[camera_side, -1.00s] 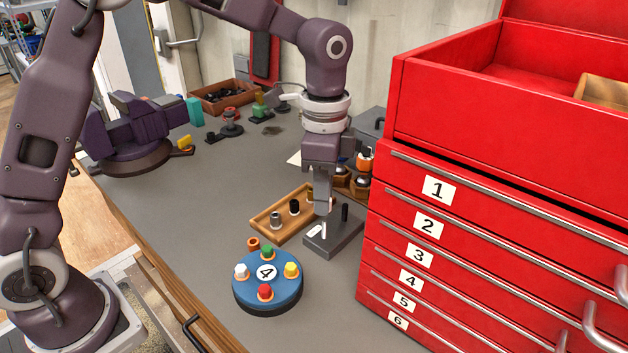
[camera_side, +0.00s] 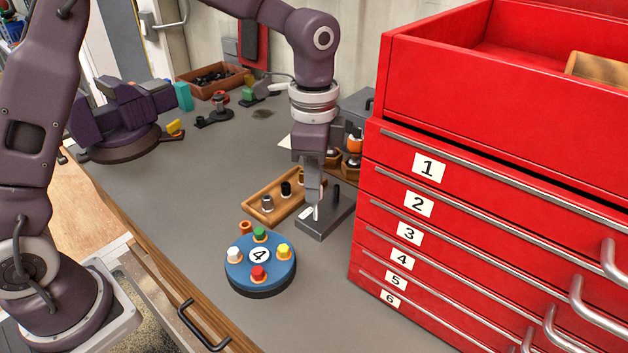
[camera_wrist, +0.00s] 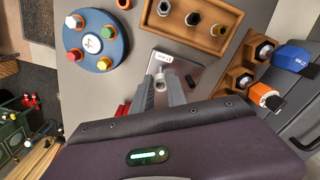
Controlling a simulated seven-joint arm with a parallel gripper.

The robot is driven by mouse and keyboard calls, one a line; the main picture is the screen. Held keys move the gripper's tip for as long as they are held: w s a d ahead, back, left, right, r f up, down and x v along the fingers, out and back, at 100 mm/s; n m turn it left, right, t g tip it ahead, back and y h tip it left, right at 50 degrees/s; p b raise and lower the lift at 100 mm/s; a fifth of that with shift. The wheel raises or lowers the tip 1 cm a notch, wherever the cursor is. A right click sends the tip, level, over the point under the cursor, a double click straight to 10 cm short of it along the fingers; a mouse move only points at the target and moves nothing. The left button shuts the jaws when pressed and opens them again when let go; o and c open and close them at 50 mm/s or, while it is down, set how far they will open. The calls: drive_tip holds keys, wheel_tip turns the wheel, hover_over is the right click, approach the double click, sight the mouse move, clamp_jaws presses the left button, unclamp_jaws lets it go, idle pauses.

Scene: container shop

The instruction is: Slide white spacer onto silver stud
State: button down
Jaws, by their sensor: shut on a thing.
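A dark grey block (camera_side: 325,222) stands on the bench with a white label on top and a black stud (camera_side: 335,192) upright at its far end. My gripper (camera_side: 314,203) points down over the near part of this block. It is shut on a small pale piece (camera_side: 316,212), the white spacer by its look. In the wrist view the pale piece (camera_wrist: 160,84) shows between the fingertips, over the block (camera_wrist: 187,75). The silver stud cannot be told apart from the pale piece, so I cannot tell whether the spacer is around the stud or above it.
A wooden tray (camera_side: 259,214) with silver, black and brass pieces lies left of the block. A blue round plate (camera_side: 238,279) with coloured pegs is nearer. An orange ring (camera_side: 245,227) lies between them. Red drawers (camera_side: 480,230) rise close on the right.

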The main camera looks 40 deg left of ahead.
drive_tip(key=shift+f, duration=2.05)
idle(0.5)
drive_tip(key=c, duration=1.3)
unclamp_jaws()
drive_tip(key=shift+o, duration=0.2)
drive_tip(key=shift+r, duration=0.1)
wheel_tip(320, 180, up, 7)
drive_tip(key=shift+f, duration=0.1)
